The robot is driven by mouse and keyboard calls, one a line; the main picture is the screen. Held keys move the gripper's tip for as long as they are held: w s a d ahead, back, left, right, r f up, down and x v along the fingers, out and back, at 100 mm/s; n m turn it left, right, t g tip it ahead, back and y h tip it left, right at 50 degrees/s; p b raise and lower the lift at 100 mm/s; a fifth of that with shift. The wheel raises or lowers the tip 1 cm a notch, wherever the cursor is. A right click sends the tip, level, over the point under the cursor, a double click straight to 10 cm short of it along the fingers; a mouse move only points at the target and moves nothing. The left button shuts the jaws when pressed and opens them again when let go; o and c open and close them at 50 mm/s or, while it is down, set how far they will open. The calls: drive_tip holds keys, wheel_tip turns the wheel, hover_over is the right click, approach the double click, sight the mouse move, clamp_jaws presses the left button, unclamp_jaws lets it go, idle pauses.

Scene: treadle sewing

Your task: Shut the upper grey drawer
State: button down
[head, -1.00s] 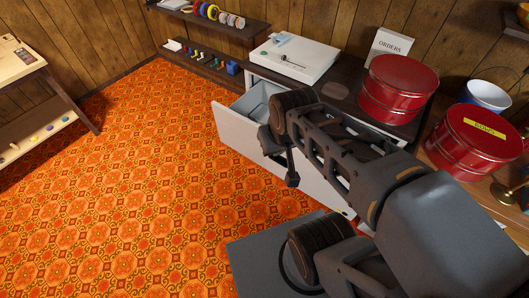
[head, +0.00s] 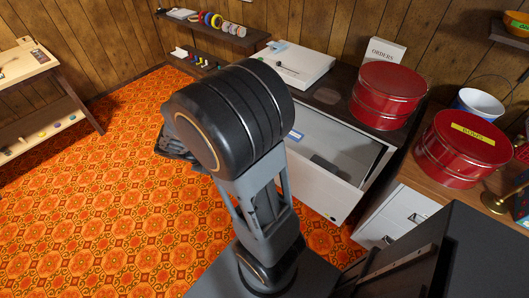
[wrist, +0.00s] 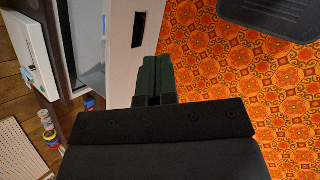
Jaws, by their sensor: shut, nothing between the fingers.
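The upper grey drawer stands pulled out under the dark bench top, its pale front panel (head: 322,187) facing the carpet. Its open inside shows to the right of my arm, and its left part is hidden behind my arm. In the wrist view the drawer front (wrist: 122,65) runs along the left of the fingers, with a dark slot in it and the grey inside beyond. My gripper (wrist: 154,75) is shut and empty, its dark fingertips close by the front panel. I cannot tell whether they touch it.
A white box (head: 293,65) and red tins (head: 388,95) stand on the tops above and right of the drawer. A second pale cabinet (head: 400,213) stands at the right. Wall shelves (head: 210,30) hold coloured rolls. The orange carpet (head: 110,200) is clear at the left.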

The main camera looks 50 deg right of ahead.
drive_tip(key=w+d+f+n+t+h+b, duration=0.2)
drive_tip(key=d+f+n+h, duration=0.45)
drive_tip(key=f, duration=0.45)
drive_tip(key=w+d+f+n+t+h+b, duration=0.1)
drive_tip(key=w+d+f+n+h, duration=0.2)
drive_tip(key=d+f+n+h, duration=0.45)
drive_tip(key=d+f+y+p, duration=0.1)
drive_tip(key=d+f+y, duration=0.1)
drive_tip(key=d, duration=1)
drive_tip(key=shift+d+f+t+y, duration=0.2)
drive_tip(key=shift+f+t+y, duration=0.2)
drive_tip(key=shift+f, duration=0.35)
